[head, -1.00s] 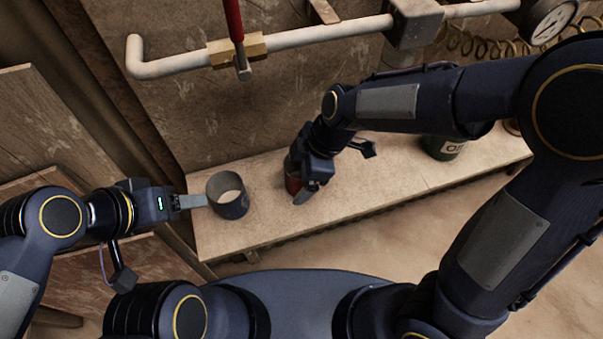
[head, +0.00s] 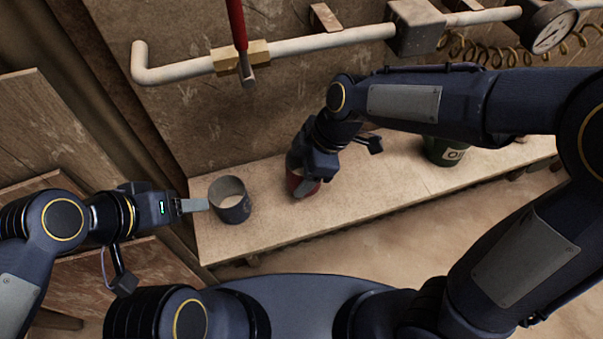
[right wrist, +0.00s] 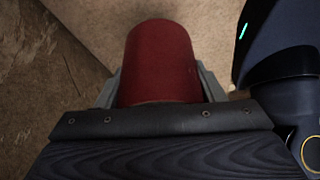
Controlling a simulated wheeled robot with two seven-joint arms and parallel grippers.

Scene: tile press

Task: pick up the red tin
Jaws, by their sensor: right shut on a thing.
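The red tin (head: 306,190) is in my right gripper (head: 304,186) over the wooden shelf in the head view. The gripper and wrist hide most of it there. In the right wrist view the red tin (right wrist: 160,62) fills the space between the two grey fingers, one on each side. My right gripper is shut on it. I cannot tell whether its base touches the shelf. My left gripper (head: 194,205) is at the left rim of a dark grey tin; only one finger shows clearly, so its opening is unclear.
The dark grey tin (head: 231,207) with pale contents stands on the shelf (head: 265,228). A green oil can (head: 440,150) stands further right. Behind runs a pale pipe (head: 320,43) with a red-handled valve (head: 237,25) and a gauge (head: 548,28). Shelf between tin and can is clear.

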